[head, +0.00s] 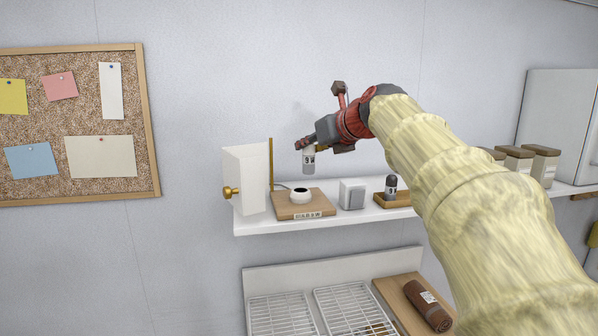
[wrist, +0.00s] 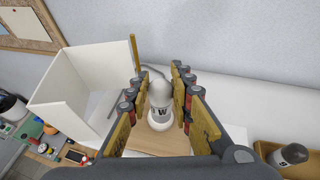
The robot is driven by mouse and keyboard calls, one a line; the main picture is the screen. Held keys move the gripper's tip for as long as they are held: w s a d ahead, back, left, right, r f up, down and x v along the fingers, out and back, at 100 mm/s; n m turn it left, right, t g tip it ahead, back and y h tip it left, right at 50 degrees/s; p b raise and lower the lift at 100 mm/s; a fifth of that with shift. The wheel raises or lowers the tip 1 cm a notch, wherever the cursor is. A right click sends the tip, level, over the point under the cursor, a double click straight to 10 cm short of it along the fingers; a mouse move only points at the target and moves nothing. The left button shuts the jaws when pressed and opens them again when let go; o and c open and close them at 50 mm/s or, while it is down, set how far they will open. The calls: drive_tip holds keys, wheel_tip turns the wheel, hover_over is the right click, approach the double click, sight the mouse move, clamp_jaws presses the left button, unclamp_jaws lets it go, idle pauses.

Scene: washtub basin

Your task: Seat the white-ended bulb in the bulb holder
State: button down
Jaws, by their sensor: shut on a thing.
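The white-ended bulb (head: 309,161) hangs upright, marked with a W, in my gripper (head: 306,146), which is shut on its upper part. In the wrist view, the bulb (wrist: 160,92) stands between the finger pads of my gripper (wrist: 158,98). The bulb holder (head: 300,195) is a white round socket with a dark opening on a wooden base (head: 287,209). In the head view the bulb's lower end shows above the socket and slightly to the right, with a gap between. In the wrist view the bulb and fingers hide most of the socket.
A white box with a brass knob (head: 230,192) and a brass rod (head: 271,163) stand left of the holder. A white switch block (head: 352,194) and a wooden tray (head: 388,202) with a dark-topped bulb (head: 391,186) stand to its right on the white shelf (head: 350,220).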

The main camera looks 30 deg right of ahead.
drive_tip(key=shift+w+f, duration=0.45)
drive_tip(key=shift+f, duration=0.15)
drive_tip(key=shift+w+f, duration=0.4)
drive_tip(key=shift+f, duration=0.2)
drive_tip(key=f, duration=0.1)
drive_tip(key=w+f, duration=0.1)
drive_tip(key=f, duration=0.1)
drive_tip(key=w+f, duration=0.1)
drive_tip(key=f, duration=0.1)
drive_tip(key=shift+w+a, duration=0.1)
drive_tip(key=shift+w, duration=0.05)
drive_tip(key=shift+s+f, duration=0.2)
drive_tip(key=shift+w+f+b, duration=0.1)
drive_tip(key=shift+f+b, duration=0.05)
drive_tip(key=shift+b, duration=0.15)
drive_tip(key=c, duration=1.6)
unclamp_jaws()
